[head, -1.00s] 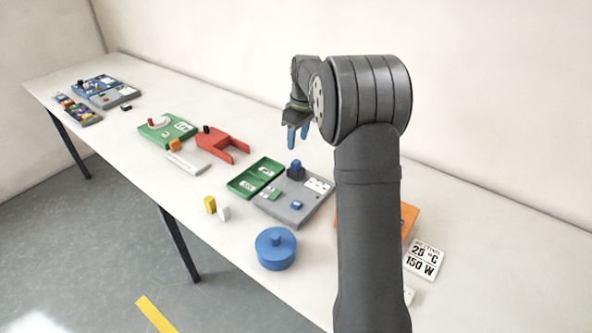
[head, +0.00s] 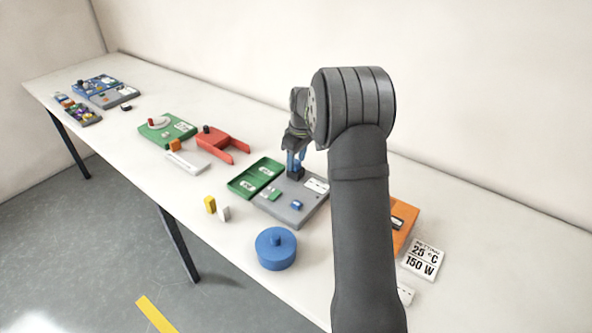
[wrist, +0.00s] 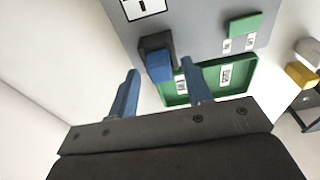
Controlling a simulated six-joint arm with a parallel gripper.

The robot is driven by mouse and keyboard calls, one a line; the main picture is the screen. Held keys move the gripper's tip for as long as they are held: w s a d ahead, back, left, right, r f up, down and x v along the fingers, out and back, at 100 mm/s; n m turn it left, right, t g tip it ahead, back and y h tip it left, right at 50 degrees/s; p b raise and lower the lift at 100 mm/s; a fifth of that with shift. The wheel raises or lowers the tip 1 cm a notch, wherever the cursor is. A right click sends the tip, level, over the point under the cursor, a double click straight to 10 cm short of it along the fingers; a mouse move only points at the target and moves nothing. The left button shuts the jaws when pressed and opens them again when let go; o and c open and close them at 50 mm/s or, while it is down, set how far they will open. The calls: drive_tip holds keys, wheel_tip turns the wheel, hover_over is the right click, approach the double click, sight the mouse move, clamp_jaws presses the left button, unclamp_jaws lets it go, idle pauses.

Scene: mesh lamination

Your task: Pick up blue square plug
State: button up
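The blue square plug (wrist: 159,66) stands in a dark block on the grey board (wrist: 195,35) in the wrist view. My gripper (wrist: 160,70) is open, with one blue finger to each side of the plug in the picture; I see no contact. In the head view my gripper (head: 295,158) is low over the dark block (head: 296,173) at the board's back edge. There its blue fingers blend with the plug, so I cannot separate them clearly.
A green tray (head: 240,186) adjoins the board. The board carries a small green piece (head: 273,194) and a small blue piece (head: 297,205). A round blue container (head: 275,255), yellow block (head: 210,204) and white block (head: 224,213) stand in front. A red fork-shaped part (head: 215,138) lies left.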

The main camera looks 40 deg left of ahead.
clamp_jaws()
